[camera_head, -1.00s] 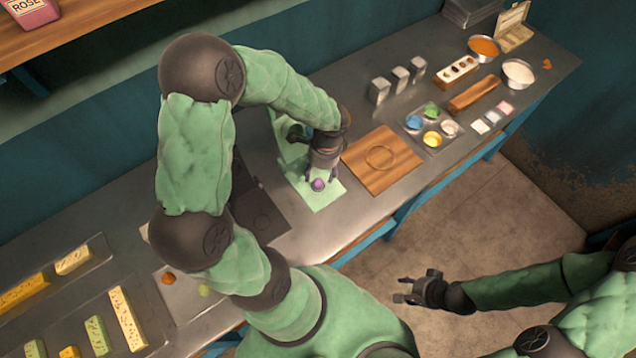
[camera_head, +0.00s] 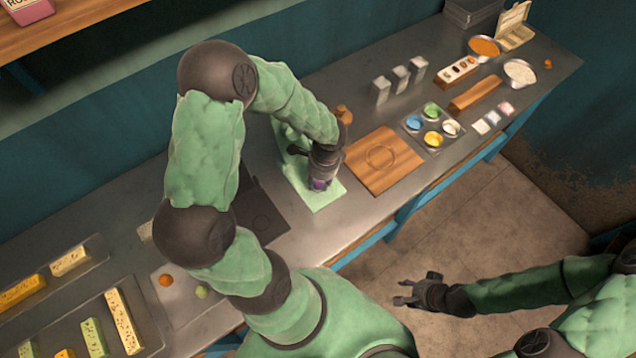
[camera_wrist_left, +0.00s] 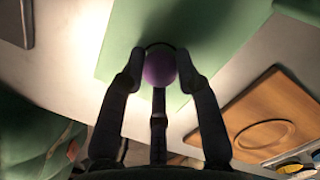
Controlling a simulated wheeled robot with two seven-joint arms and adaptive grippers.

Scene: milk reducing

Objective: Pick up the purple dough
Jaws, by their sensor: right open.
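The purple dough (camera_wrist_left: 159,68) is a small ball over the light green mat (camera_head: 325,197). In the head view only a bit of the purple dough (camera_head: 319,184) shows under my left gripper (camera_head: 320,180), which points down over the mat. In the left wrist view the fingertips of my left gripper (camera_wrist_left: 160,70) stand on both sides of the ball, very close to it. Whether they press on it I cannot tell. My right gripper (camera_head: 405,294) is open and empty, out over the floor in front of the counter.
A wooden board (camera_head: 383,160) lies just right of the mat. A dark plate (camera_head: 262,215) lies to its left. A tray of coloured bowls (camera_head: 432,124) and several metal blocks (camera_head: 400,78) stand farther right. Orange (camera_head: 166,280) and green (camera_head: 202,291) balls lie at the left.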

